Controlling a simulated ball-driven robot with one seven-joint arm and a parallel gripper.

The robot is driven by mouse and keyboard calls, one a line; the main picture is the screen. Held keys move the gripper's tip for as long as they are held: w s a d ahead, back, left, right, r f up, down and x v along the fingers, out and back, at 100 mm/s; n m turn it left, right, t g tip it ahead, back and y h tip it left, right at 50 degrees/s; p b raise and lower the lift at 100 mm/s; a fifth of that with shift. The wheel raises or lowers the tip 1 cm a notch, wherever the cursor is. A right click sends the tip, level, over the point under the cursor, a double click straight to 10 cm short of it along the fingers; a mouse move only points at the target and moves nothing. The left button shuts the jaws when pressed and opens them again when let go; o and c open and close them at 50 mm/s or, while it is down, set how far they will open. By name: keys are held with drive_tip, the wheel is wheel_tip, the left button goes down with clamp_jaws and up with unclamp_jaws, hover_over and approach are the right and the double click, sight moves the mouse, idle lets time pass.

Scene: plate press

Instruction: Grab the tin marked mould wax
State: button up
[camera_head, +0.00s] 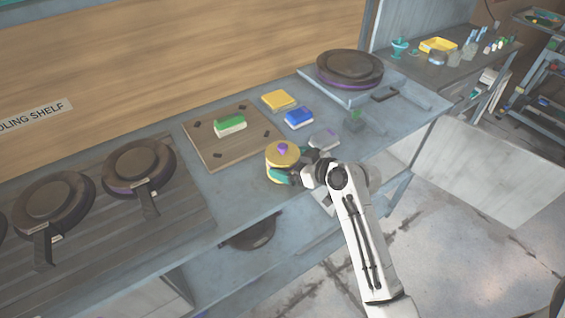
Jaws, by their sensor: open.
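A round yellow tin (283,152) with a purple knob or mark on top stands on the grey workbench near its front edge. No lettering can be read on it at this size, so I cannot confirm that it is the mould wax tin. My gripper (284,173) is open at the tin's lower front right side, with dark fingers close against it. A green-teal patch shows low on the tin beside the fingers. I cannot tell whether the fingers touch the tin or sit around it, as my wrist partly hides that side.
A wooden board (205,142) with a green-and-white block (230,125) lies behind the tin. Yellow (279,100) and blue (298,117) blocks and a grey lump (324,139) lie nearby. Dark round presses (139,166) stand left; another (349,68) stands back right.

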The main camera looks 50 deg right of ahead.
drive_tip(key=shift+x, duration=1.1)
drive_tip(key=c, duration=0.7)
